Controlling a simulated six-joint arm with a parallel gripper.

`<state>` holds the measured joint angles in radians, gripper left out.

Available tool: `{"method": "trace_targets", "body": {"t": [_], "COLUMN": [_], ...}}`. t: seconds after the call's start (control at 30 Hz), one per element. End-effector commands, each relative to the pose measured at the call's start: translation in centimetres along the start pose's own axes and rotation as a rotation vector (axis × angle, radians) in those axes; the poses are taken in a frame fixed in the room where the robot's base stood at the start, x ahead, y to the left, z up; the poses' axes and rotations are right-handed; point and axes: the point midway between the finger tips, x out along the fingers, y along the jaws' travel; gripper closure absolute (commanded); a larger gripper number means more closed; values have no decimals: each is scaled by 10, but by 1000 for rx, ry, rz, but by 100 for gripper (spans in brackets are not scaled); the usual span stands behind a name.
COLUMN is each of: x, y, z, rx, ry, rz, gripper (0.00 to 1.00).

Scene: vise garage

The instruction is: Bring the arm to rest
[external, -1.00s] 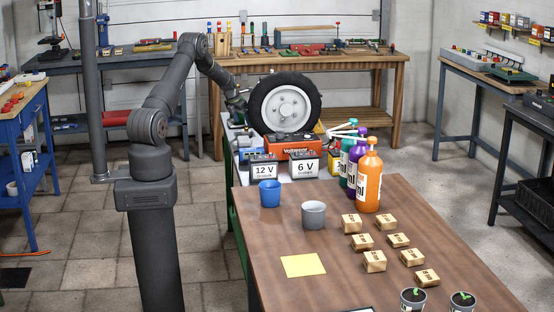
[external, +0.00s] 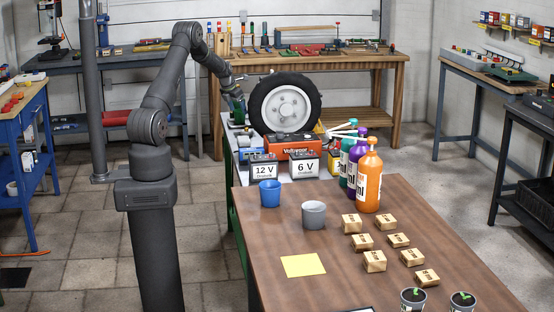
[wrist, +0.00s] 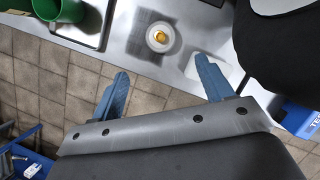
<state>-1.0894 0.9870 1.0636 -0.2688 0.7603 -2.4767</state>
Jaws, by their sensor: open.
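My gripper (wrist: 162,86) shows in the wrist view with its two blue fingers spread wide and nothing between them. In the external view my arm reaches to the back, and my gripper (external: 238,112) is beside the left side of the wheel (external: 288,104), over the far end of the metal bench. Its fingers are too small to make out there. In the wrist view the bench edge lies beyond the fingers, with a small white round dish (wrist: 160,37) holding something yellow, and a green cup (wrist: 57,9).
Two batteries, 12 V (external: 263,168) and 6 V (external: 305,165), and a red charger (external: 291,146) stand before the wheel. Bottles (external: 368,180), a blue cup (external: 269,193) and a grey cup (external: 313,214) stand nearer.

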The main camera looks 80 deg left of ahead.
Motion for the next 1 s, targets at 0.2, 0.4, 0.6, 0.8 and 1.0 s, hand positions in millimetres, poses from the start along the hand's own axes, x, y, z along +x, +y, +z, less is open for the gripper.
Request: {"method": "trace_targets", "body": {"t": [0.2,0.4,0.6,0.8,1.0], "x": [32,66,99,112,98], "y": [0,0,-1,0,0], "z": [-1,0,-1,2,7], "rx": [0,0,0,1,1], "ry": [3,1,2,-3,-1], "rz": [-2,-1,-2,1,0], "gripper": [27,27,27,27,27]}}
